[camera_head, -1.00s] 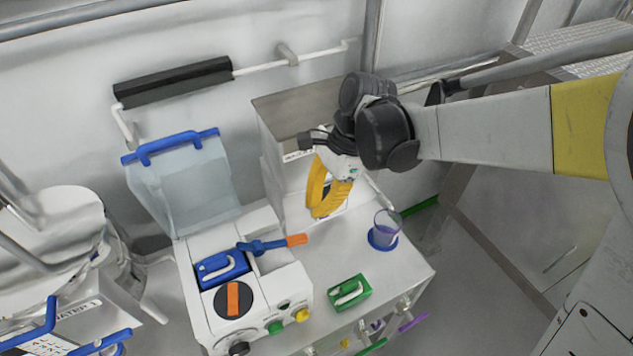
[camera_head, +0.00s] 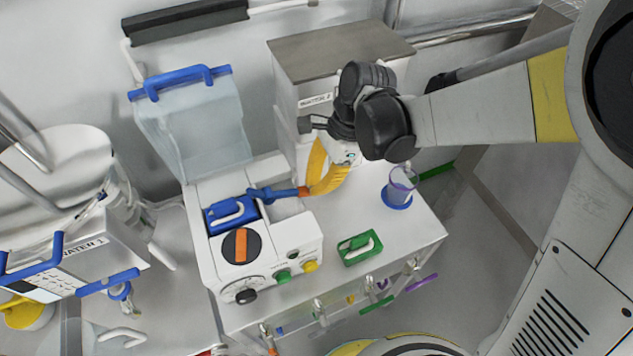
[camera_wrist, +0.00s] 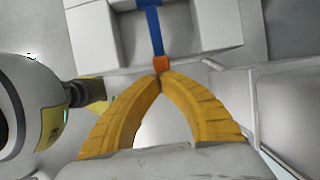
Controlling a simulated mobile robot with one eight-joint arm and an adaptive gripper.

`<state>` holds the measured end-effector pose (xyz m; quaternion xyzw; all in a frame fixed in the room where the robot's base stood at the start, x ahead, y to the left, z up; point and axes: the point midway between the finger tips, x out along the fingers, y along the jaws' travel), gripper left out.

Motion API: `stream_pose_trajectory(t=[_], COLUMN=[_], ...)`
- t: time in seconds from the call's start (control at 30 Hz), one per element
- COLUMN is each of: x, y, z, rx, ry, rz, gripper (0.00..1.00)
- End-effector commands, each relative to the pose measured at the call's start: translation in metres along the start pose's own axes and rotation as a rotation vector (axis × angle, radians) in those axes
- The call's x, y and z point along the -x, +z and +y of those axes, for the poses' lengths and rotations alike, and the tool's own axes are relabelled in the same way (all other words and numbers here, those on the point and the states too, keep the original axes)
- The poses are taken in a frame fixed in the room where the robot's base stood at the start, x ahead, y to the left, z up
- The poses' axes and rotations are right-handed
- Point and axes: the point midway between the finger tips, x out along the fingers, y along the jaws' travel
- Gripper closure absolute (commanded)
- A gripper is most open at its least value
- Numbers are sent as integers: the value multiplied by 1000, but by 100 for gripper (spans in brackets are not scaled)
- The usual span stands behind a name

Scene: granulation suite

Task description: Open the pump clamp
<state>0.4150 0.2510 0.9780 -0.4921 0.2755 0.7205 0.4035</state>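The pump clamp's lever, a blue bar (camera_head: 270,194) with an orange tip (camera_head: 303,191), lies across the top of the white pump unit (camera_head: 290,234) and points right. A blue block with a white handle (camera_head: 230,213) sits at its left. My gripper (camera_head: 308,190) has yellow fingers, drawn together at their tips, right at the orange tip. In the wrist view my gripper (camera_wrist: 160,76) meets just below the orange end (camera_wrist: 161,63), with the blue bar (camera_wrist: 154,30) running away behind it. I cannot tell whether the tips grip the orange end or only touch it.
A clear hinged cover with a blue handle (camera_head: 192,125) stands raised behind the pump. A steel-topped white cabinet (camera_head: 335,55) is behind my gripper. A purple-rimmed cup (camera_head: 401,185) and a green block (camera_head: 359,248) stand on the white top to the right.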

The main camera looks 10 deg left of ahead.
Motion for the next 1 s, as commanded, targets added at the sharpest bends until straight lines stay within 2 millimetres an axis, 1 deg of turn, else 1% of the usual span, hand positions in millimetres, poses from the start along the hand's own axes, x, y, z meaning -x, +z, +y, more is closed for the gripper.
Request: stream_pose_trajectory(t=[0.1,0.2,0.57,0.67,0.77,1.0], x=[-18,-29,-24,-13,8,64], y=[-4,-4,-4,-5,-10,-24], z=[0,0,0,-1,-3,-4], rx=[1,1,0,-1,-1,-1], ry=[0,0,0,0,0,0], rz=[0,0,0,0,0,0], gripper=[100,100,100,100,100,100])
